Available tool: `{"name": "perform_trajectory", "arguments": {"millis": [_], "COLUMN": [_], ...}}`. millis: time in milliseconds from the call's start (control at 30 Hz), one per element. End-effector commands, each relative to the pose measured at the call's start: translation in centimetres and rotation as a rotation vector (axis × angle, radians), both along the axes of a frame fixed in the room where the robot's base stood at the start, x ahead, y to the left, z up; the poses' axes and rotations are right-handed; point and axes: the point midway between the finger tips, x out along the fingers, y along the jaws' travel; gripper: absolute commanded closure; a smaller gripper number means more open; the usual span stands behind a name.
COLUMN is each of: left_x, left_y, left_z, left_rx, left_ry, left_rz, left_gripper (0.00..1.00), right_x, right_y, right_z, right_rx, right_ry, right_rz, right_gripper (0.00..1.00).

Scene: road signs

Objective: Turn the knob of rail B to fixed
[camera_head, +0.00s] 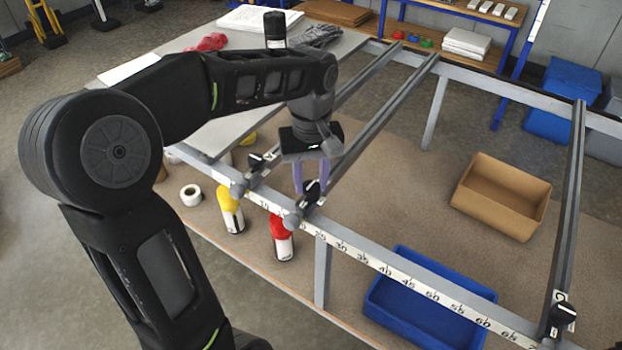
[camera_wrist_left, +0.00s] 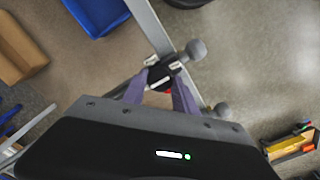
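Three grey rails cross the frame, each with a black knob at its near end. I take the middle rail (camera_head: 385,112) to be rail B; its letter is not readable. Its black knob (camera_head: 312,191) sits by the numbered front scale, and it also shows in the left wrist view (camera_wrist_left: 158,76). My left gripper (camera_head: 311,186) points down at this knob, its two purple fingers apart with the knob between or just beyond their tips. I see no clear grip on it. The knob's pointer setting is too small to read. My right gripper is not in view.
The left rail's knob (camera_head: 256,162) is close beside my left gripper. The right rail's knob (camera_head: 562,314) is far off. A yellow bottle (camera_head: 231,211) and a red bottle (camera_head: 281,238) stand below the scale. A blue bin (camera_head: 425,310) and a cardboard box (camera_head: 500,197) stand to the right.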

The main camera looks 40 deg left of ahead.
Motion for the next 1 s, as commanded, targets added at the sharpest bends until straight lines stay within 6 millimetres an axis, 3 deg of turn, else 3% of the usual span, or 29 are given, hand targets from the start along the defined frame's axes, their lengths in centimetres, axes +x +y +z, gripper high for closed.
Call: {"name": "perform_trajectory", "arguments": {"millis": [367, 767, 1000], "left_x": [0.00, 0.00, 0.01], "left_y": [0.00, 0.00, -0.01], "left_z": [0.03, 0.05, 0.08], "left_rx": [0.000, 0.000, 0.000], "left_ry": [0.000, 0.000, 0.000], "left_rz": [0.000, -0.028, -0.130], "left_gripper": [1.00, 1.00, 1.00], "right_x": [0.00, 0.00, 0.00], "right_y": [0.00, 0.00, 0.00], "right_z": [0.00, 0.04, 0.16], "right_rx": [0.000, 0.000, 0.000], "right_ry": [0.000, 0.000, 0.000], "right_rz": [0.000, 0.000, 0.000], "right_gripper": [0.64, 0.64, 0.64]}}
